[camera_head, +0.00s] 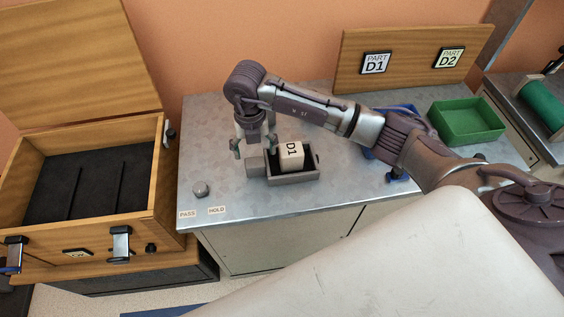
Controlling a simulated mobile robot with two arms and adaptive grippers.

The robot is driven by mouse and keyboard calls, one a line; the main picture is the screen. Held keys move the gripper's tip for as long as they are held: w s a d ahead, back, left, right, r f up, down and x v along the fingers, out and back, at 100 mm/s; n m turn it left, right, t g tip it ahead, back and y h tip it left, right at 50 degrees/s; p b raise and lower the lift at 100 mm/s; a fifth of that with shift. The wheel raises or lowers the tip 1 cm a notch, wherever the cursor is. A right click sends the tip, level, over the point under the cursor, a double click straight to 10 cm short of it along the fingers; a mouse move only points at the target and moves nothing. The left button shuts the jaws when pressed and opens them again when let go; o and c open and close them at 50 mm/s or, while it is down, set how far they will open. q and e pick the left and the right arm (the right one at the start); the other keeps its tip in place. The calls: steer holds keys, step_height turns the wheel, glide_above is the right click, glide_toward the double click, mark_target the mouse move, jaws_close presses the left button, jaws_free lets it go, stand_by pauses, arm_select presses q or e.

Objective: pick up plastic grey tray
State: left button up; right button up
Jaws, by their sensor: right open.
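The grey tray (298,178), a small dark grey box, sits on the metal worktop. A cream block (291,156) marked D1 stands in it and hides part of its inside. A lighter grey block-like part (256,167) is at the tray's left end. I cannot tell whether a finger touches the tray. My left gripper is out of view.
A round grey knob (201,189) and PASS and HOLD labels are at the worktop's front left. A green bin (467,121) and a partly hidden blue bin (368,153) stand right. An open wooden case (157,185) is left. A wooden board (413,67) stands behind.

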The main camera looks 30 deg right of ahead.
mark_target(257, 161)
step_height(257, 161, down, 5)
steer(key=shift+r+p, duration=0.15)
steer(key=shift+p, duration=0.75)
steer(key=shift+f, duration=0.55)
steer(key=c, duration=1.1)
